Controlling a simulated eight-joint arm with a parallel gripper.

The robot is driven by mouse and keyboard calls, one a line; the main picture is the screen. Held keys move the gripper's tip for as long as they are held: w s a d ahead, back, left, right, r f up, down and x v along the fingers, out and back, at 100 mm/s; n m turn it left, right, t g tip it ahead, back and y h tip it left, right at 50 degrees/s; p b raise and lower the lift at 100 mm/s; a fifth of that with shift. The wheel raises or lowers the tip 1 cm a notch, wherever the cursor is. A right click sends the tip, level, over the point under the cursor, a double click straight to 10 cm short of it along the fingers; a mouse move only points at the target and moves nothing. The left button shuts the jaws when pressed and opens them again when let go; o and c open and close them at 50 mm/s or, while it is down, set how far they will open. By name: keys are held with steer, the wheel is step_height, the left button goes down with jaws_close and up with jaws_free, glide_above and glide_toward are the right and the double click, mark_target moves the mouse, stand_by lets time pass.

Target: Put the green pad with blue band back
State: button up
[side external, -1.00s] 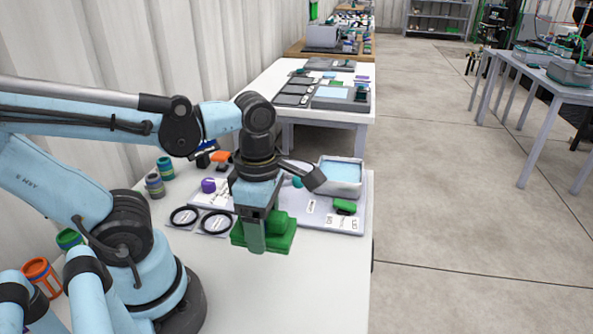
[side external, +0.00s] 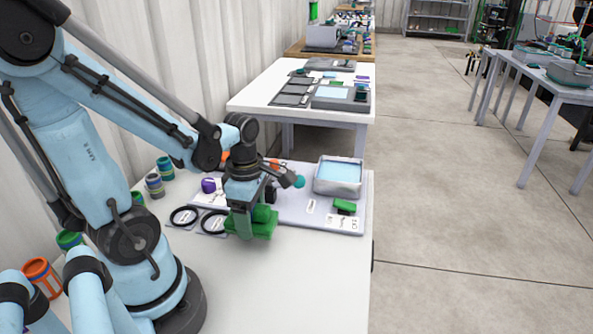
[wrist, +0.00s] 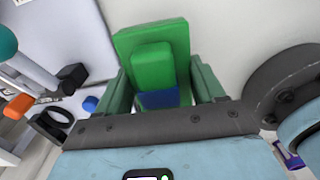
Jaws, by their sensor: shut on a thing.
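My gripper (side external: 252,222) is shut on the green pad with blue band (side external: 263,231). In the wrist view the pad (wrist: 150,42) has a wide green base and a narrower raised green block, with the blue band (wrist: 158,99) near my gripper (wrist: 163,88). The two green fingers stand on either side of it. In the side view the pad is at the front left edge of the pale tray (side external: 300,228); whether it touches the table cannot be told. The blue band is not visible in the side view.
A grey bin with a light blue inside (side external: 338,190) and a smaller green block (side external: 344,206) are on the tray. Two black rings (side external: 184,216) lie left of my gripper, near a purple object (side external: 208,185). The white table front (side external: 290,285) is clear.

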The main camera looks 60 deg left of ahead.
steer(key=shift+f, duration=1.7)
steer(key=shift+f, duration=0.1)
steer(key=o, duration=1.2)
